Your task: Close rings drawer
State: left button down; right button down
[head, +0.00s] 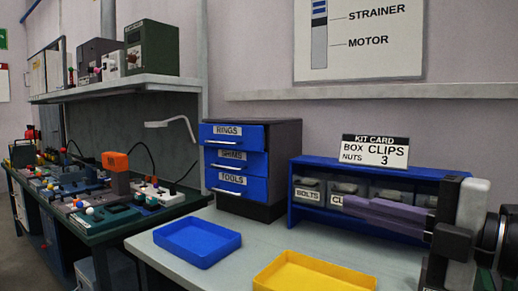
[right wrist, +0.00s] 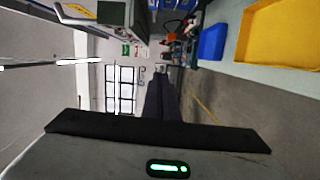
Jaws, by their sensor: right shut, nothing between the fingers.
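The rings drawer (head: 247,136) is the top blue drawer of a dark cabinet (head: 284,143) in the head view, with a pale handle and a RINGS label. Its front seems to stand slightly proud of the drawers below; how far is hard to tell. My right gripper (head: 347,204) is shut and empty, its fingers pointing left in front of the blue bin rack, to the right of the cabinet and apart from the drawer. Its dark fingers also show in the right wrist view (right wrist: 160,90). My left gripper is not in view.
Below are the shims drawer (head: 247,161) and tools drawer (head: 249,187). A blue tray (head: 197,243) and a yellow tray (head: 315,274) lie on the table in front. The blue bin rack (head: 296,197) stands right of the cabinet, with a kit card (head: 375,150) above it.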

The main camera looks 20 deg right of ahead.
aim_at(251, 138)
jog(key=i, duration=1.3)
